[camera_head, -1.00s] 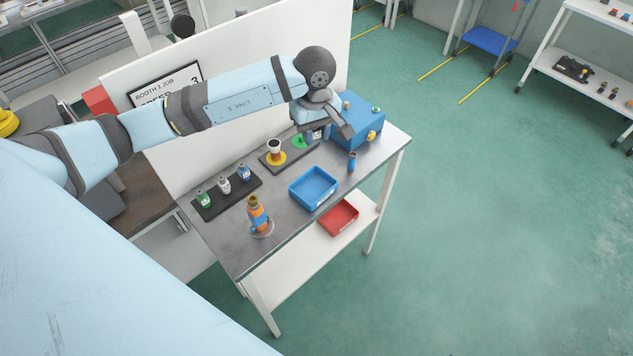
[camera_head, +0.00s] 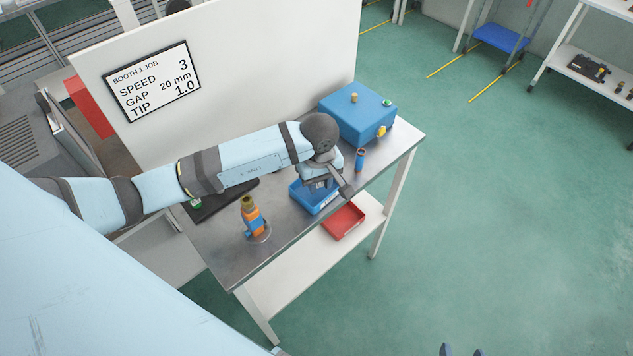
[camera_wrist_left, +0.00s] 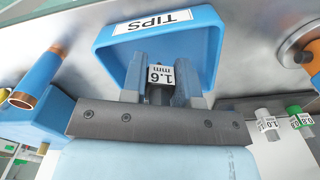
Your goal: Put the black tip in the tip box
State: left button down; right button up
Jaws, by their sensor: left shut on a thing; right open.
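The blue tip box (camera_head: 303,199) stands on the metal table; in the left wrist view (camera_wrist_left: 113,50) its rim carries a "TIPS" label. My left gripper (camera_wrist_left: 160,90) is shut on the black tip (camera_wrist_left: 158,97), whose white label reads "1.6 mm". In the head view my left gripper (camera_head: 322,187) is over the box opening and hides part of it. The tip lies within the box outline in the wrist view; whether it touches the floor cannot be told. My right gripper (camera_head: 462,351) shows only two dark, separated fingertips at the bottom edge, away from the table.
An orange torch (camera_head: 253,219) stands on the table left of the box. A dark tip rack (camera_head: 215,207) is partly behind my left arm. A blue machine (camera_head: 357,115) and a small blue-orange cylinder (camera_head: 360,160) are at right. A red tray (camera_head: 343,223) is on the lower shelf.

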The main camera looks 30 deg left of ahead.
pick_arm(q)
jog(key=shift+w+f, duration=0.1)
jog(key=shift+f, duration=0.6)
jog(key=shift+w+a, duration=0.15)
jog(key=shift+w, duration=0.05)
jog(key=shift+s, duration=0.15)
jog(key=c, duration=1.3)
grip_release()
jog(key=shift+f, duration=0.15)
jog(key=o, duration=0.4)
pick_arm(e)
jog(key=shift+w+f, duration=0.5)
jog(key=shift+r, duration=0.1)
